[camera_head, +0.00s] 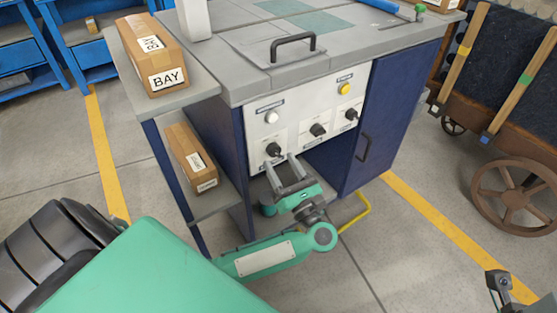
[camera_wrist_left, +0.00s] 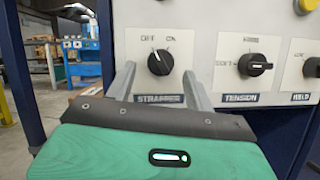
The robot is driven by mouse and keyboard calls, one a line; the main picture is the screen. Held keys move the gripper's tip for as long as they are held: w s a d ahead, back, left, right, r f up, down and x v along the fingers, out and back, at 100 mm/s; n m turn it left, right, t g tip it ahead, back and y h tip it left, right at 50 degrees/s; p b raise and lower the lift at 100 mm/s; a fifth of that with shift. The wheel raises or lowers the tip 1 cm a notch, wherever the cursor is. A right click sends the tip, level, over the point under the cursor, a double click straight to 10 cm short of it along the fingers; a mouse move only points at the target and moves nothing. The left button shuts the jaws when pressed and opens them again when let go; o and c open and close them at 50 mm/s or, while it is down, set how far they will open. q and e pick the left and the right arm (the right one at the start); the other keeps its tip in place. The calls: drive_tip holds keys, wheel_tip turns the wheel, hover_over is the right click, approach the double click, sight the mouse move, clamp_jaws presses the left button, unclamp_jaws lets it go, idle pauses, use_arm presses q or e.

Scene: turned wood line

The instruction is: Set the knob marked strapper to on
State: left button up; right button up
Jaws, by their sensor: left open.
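The strapper knob (camera_wrist_left: 160,62) is black, on a white plate with OFF at upper left, ON at upper right and a STRAPPER label (camera_wrist_left: 160,99) below. Its white pointer mark leans up and left, toward OFF. In the head view this knob (camera_head: 273,150) is the lower left one on the panel. My left gripper (camera_head: 284,160) is open just in front of the panel, close below and right of the knob. In the left wrist view its two grey fingers (camera_wrist_left: 158,78) stand either side of the knob; contact cannot be told. My right gripper is not clearly seen.
The tension knob (camera_wrist_left: 255,65) and weld knob (camera_wrist_left: 312,68) sit to the right. A white button (camera_head: 271,117) and yellow button (camera_head: 344,89) are above. Boxes (camera_head: 153,57) stand on side shelves at left. A cart (camera_head: 520,120) stands at right.

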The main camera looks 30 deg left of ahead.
use_arm(q)
drive_tip(key=shift+x, duration=1.15)
drive_tip(key=c, duration=1)
